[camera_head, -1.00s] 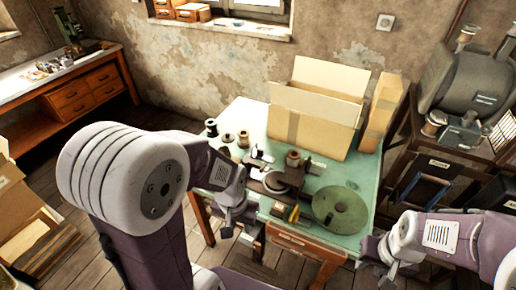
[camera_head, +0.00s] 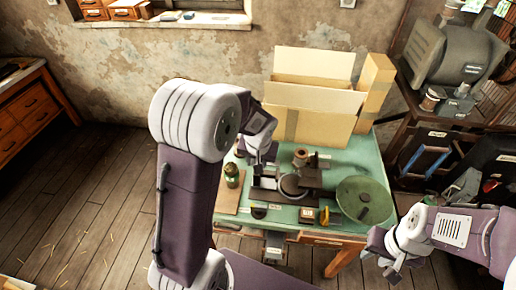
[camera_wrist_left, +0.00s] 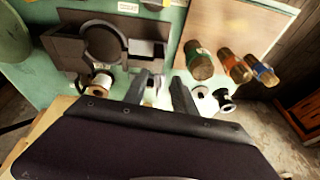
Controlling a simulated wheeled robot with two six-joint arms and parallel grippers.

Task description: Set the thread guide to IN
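A dark winding device (camera_head: 285,190) with a round part stands on the green table. It also shows in the left wrist view (camera_wrist_left: 72,50) as a dark frame with a ring. I cannot make out which part is the thread guide, nor read an IN mark. My left gripper (camera_head: 262,166) is above the table behind the device's left part, partly hidden by my arm. In the left wrist view its two fingers (camera_wrist_left: 160,78) are apart, with a small pale thing seen between them; contact is unclear. My right gripper (camera_head: 391,272) hangs off the table's front right, its fingers unclear.
A green disc (camera_head: 365,200) sits at the table's right. Cardboard boxes (camera_head: 315,110) stand at the back. Several spools, such as a black one (camera_wrist_left: 224,99), lie near my left fingers. A small yellow-marked part (camera_head: 325,216) is at the front edge. A machine (camera_head: 452,62) stands at right.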

